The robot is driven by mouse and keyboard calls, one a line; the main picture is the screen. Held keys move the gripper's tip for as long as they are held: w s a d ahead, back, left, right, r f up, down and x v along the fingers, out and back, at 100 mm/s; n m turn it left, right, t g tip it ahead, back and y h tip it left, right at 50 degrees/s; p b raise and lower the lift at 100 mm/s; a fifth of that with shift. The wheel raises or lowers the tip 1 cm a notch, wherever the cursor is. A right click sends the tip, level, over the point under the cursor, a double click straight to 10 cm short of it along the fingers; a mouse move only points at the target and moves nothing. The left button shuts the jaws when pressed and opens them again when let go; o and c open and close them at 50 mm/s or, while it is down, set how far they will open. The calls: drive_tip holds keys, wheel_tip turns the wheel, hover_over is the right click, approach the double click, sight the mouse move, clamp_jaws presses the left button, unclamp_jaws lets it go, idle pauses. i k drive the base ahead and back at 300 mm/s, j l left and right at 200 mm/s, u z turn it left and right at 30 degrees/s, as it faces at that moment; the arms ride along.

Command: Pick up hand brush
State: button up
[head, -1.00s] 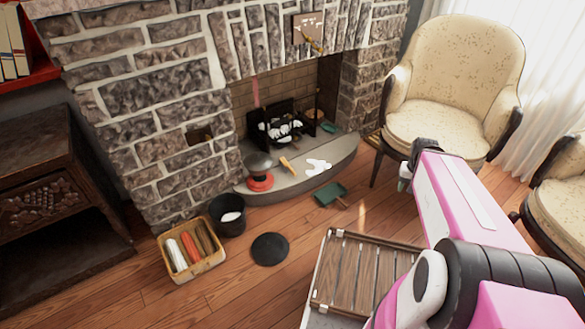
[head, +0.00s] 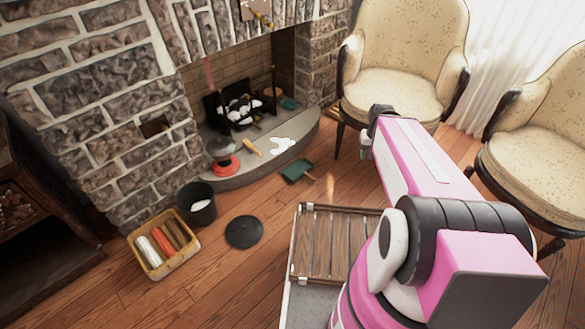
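A small object with a yellow-tan handle (head: 250,146) lies on the grey hearth, between the red-based pot and a white splash-shaped patch. It looks like the hand brush, but it is too small to be sure. My pink and white arm reaches forward from the lower right. My gripper (head: 368,140) is at its far end, in front of the armchair, right of the hearth and apart from the brush. The arm mostly hides it, so its fingers are unclear.
The stone hearth (head: 245,175) curves before the fireplace. A black bucket (head: 197,208), yellow basket (head: 138,247) of rolls and dark round disc (head: 244,232) stand on the floor at left. Cream armchairs (head: 400,92) stand at right. A slatted wooden panel (head: 335,245) is near me.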

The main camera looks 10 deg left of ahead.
sight(249, 147)
drive_tip(key=u, duration=1.15)
